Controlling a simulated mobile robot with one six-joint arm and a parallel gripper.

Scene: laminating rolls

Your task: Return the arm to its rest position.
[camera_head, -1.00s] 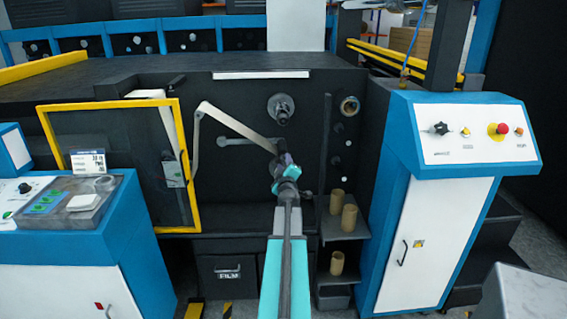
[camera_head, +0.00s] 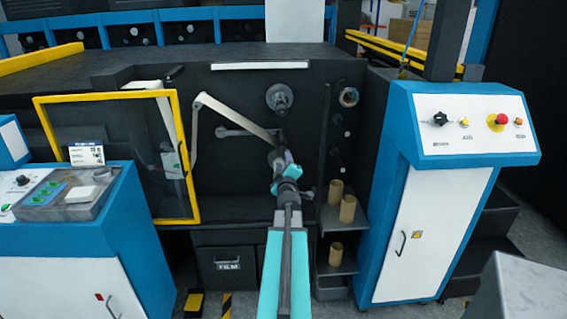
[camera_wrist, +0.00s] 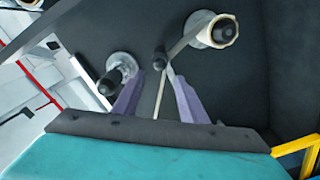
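My gripper (camera_head: 281,150) is at the end of my extended arm, in front of the dark machine face, below the upper spindle (camera_head: 280,98). In the wrist view its two purple fingers (camera_wrist: 153,72) stand apart with a clear gap. A dark round knob and a thin pale strip (camera_wrist: 160,98) show between them, apparently behind. I see nothing gripped. In the head view the fingers are small and partly hidden by the wrist.
A yellow-framed door (camera_head: 196,150) is at left, with a pale bent band (camera_head: 238,119) beside it. Cardboard cores (camera_head: 347,209) stand on shelves at right. A blue control cabinet (camera_head: 398,205) is farther right, a blue console (camera_head: 120,205) at left. A film drawer (camera_head: 228,266) is below.

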